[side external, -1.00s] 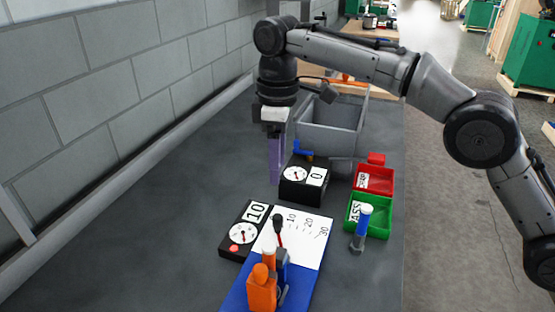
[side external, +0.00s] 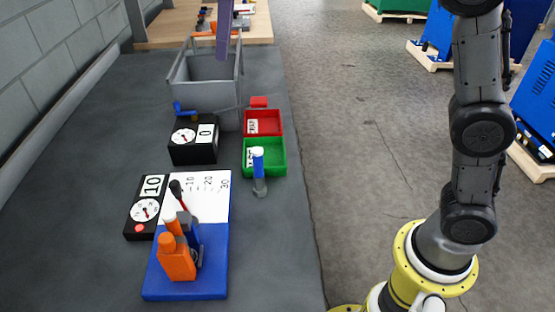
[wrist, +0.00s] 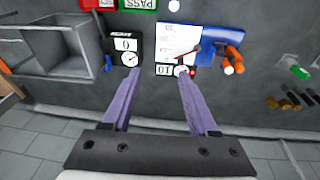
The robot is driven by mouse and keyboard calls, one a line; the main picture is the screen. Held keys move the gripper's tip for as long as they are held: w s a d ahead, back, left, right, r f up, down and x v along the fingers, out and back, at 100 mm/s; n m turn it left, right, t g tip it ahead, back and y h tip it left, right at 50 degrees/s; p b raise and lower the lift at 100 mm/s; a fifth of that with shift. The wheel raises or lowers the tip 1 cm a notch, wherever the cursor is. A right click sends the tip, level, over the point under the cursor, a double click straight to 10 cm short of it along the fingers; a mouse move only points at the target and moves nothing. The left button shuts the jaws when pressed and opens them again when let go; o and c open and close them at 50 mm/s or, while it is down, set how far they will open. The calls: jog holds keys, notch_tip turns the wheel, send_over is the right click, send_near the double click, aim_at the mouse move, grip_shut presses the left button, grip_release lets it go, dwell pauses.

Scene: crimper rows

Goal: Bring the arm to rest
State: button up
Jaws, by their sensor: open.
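My gripper (wrist: 158,76) shows in the wrist view with its two purple fingers apart and nothing between them. In the side view only a purple finger (side external: 224,30) shows at the top edge, in front of the grey bin; the rest of the gripper is out of frame. The fingers look clear of the bench and touch nothing that I can see. My arm stands raised at the right of the side view, its upper part cut off. The blue base (side external: 188,272) with orange handles (side external: 177,258) stands on the bench, beside a white scale sheet (side external: 207,188).
Dial boxes read 10 (side external: 146,207) and 0 (side external: 193,140). A grey bin (side external: 208,98), red tray (side external: 264,123) and green tray (side external: 265,157) stand behind. The bench's left side is clear.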

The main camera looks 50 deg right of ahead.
jog(key=s+d+f+m+t, duration=0.1)
jog(key=s+d+m, duration=0.1)
jog(key=s+d, duration=0.5)
jog(key=s+d+m+t, duration=0.15)
jog(key=s+d, duration=0.35)
jog(key=s, duration=0.5)
jog(key=s+d+f+m, duration=0.1)
jog(key=s+f+m, duration=0.1)
jog(key=s+f, duration=0.2)
jog(key=s+d+f+m+t, duration=0.1)
jog(key=s+f+m, duration=0.2)
jog(key=f, duration=0.8)
jog(key=shift+s+d+h, duration=0.15)
jog(key=shift+s+h, duration=0.25)
jog(key=shift+s, duration=0.6)
